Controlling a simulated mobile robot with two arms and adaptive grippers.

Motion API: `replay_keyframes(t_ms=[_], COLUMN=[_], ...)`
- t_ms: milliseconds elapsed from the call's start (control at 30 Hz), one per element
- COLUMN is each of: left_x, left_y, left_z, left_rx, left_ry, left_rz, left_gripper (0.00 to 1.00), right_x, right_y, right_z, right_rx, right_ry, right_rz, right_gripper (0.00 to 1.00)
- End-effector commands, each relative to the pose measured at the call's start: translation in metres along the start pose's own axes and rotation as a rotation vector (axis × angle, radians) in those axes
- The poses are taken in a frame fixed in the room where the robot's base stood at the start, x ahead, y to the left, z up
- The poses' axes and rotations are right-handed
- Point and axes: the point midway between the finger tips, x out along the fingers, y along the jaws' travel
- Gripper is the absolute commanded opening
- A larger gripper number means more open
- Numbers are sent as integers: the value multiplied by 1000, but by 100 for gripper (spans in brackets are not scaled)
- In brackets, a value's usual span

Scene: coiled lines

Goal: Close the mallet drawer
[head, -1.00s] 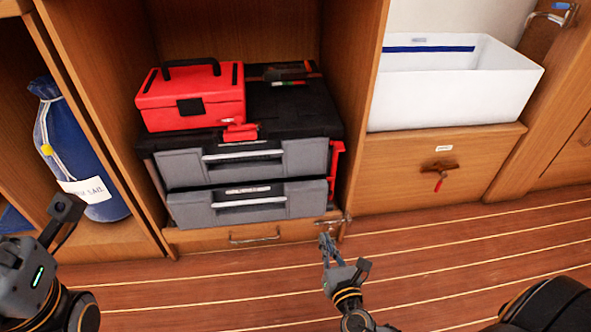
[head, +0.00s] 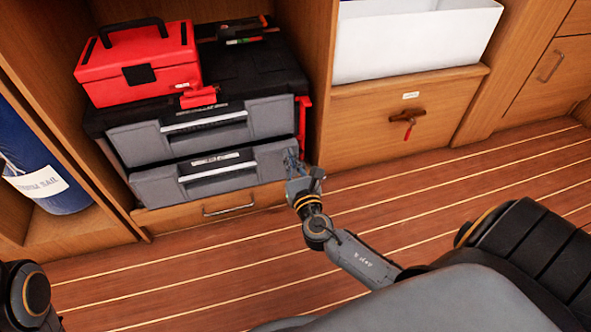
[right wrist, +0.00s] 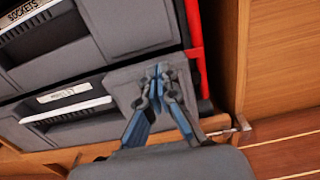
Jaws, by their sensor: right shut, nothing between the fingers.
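The lower grey drawer (head: 214,174) of the black tool chest is in the head view, with a pale label above its handle. In the right wrist view the drawer (right wrist: 68,112) fills the middle left; its label is too blurred to read surely. I cannot tell how far it stands out. My right gripper (head: 292,160) is shut and empty at the drawer front's right end. In the right wrist view its fingertips (right wrist: 159,74) are at that front, touching or very close. My left gripper is not in view; only part of my left arm shows at the lower left.
The upper grey drawer (right wrist: 95,45), labelled SOCKETS, is just above. A red toolbox (head: 138,68) sits on the chest. A red side piece (right wrist: 196,60) and the wooden cabinet post (right wrist: 232,60) are close right of my fingers. A wooden drawer (head: 185,217) is below.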

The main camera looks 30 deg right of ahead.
Motion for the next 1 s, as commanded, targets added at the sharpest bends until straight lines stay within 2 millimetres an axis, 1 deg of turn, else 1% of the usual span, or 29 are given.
replay_keyframes(t_ms=[33, 133, 500, 567, 733, 833, 1000], left_x=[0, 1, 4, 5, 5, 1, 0], left_y=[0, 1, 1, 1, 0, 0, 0], left_z=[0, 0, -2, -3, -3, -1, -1], left_rx=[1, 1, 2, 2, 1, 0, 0], left_ry=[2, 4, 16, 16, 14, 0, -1], left_rz=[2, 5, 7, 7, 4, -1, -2], left_gripper=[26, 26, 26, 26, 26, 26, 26], right_x=[4, 9, 11, 15, 35, 36, 36], right_y=[0, 0, 0, 0, 0, 0, 0], right_z=[-1, 0, 0, 1, 2, 0, 0], right_rx=[1, 1, 1, 1, 1, 1, 1], right_ry=[0, 0, 0, 0, -1, 1, 1], right_rz=[0, 1, 1, 1, 0, 1, 1], right_gripper=[0, 0, 0, 0, 0, 0, 0])
